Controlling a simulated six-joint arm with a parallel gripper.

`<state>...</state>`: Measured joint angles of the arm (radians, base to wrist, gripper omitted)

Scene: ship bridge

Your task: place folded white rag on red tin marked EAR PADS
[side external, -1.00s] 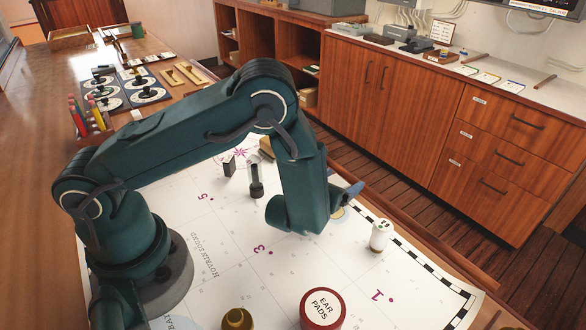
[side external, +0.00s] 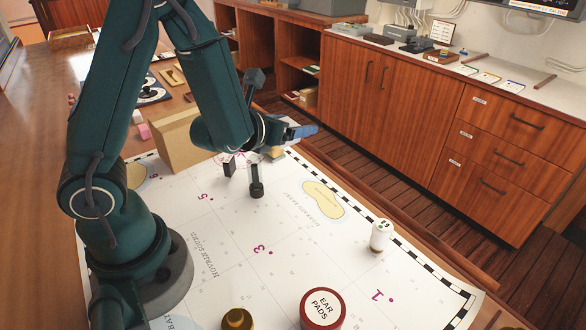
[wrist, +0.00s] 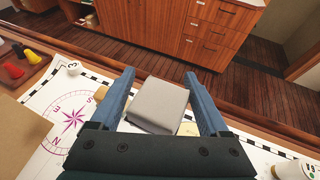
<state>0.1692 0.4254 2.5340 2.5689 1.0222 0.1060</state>
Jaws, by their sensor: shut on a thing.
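My gripper (side external: 303,131) is raised above the far edge of the chart, with blue fingers pointing right. In the wrist view my gripper (wrist: 158,75) is shut on the folded white rag (wrist: 160,103), a pale grey-white block between the two fingers. In the side view the rag is mostly hidden by the fingers. The red tin marked EAR PADS (side external: 323,308) stands upright at the near edge of the chart, its white lid label facing up with nothing on it. My gripper is well apart from it, farther back.
A white bottle (side external: 380,236) stands at the chart's right edge. A brass object (side external: 237,319) stands left of the tin. A dark stamp-like object (side external: 256,189) stands mid-chart. A cardboard box (side external: 175,142) is at back left. The chart (side external: 300,255) between stamp and tin is clear.

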